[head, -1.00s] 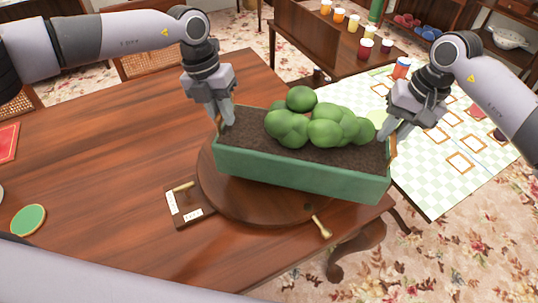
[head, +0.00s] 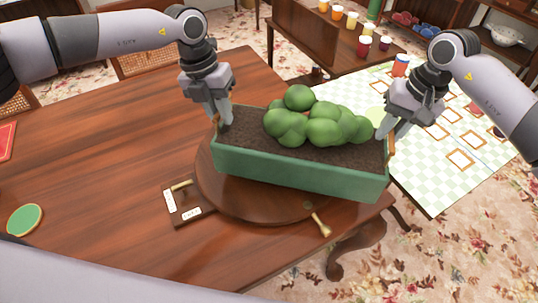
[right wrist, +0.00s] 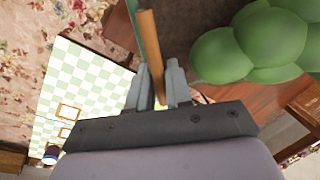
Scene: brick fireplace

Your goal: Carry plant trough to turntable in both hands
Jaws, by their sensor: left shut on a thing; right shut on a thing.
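The plant trough (head: 290,172) is a long green box with dark soil and rounded green bushes. In the head view it is over the round wooden turntable (head: 222,196); whether it touches the turntable or hangs just above, I cannot tell. My left gripper (head: 222,122) is shut on the trough's left end. My right gripper (head: 384,136) is shut at its right end. In the right wrist view, the fingers (right wrist: 158,100) close on a wooden handle (right wrist: 151,50) beside the green bushes (right wrist: 255,42). The trough hides the turntable's far right part.
A small dark tray with white labels (head: 184,207) and a brass-coloured peg (head: 320,222) lie by the turntable. A green disc (head: 25,220) is at the table's left. The table's left half is mostly clear.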

